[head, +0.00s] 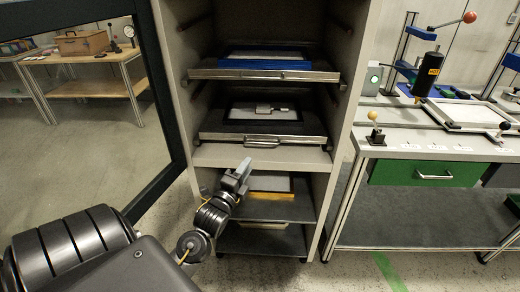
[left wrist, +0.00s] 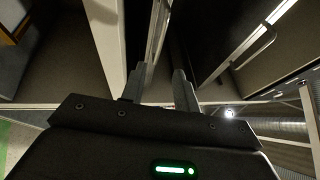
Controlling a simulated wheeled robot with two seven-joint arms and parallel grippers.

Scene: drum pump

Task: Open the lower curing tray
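The lower curing tray (head: 215,136) sits in the open cabinet, with a metal bar along its front edge and a dark frame with a light panel on it. The upper tray (head: 210,74) is above it with a blue-edged frame. My left gripper (head: 243,168) is in front of the cabinet, just below the lower tray's front and apart from its bar as far as I can tell. In the left wrist view its two fingers (left wrist: 160,82) stand apart with nothing clearly between them. My right gripper is out of view.
The cabinet's dark-framed glass door (head: 168,95) stands open at left. Lower shelves (head: 235,238) hold pale items. A workbench (head: 440,147) with a green drawer (head: 410,173) stands at right. A table (head: 90,88) with a box is at the back left.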

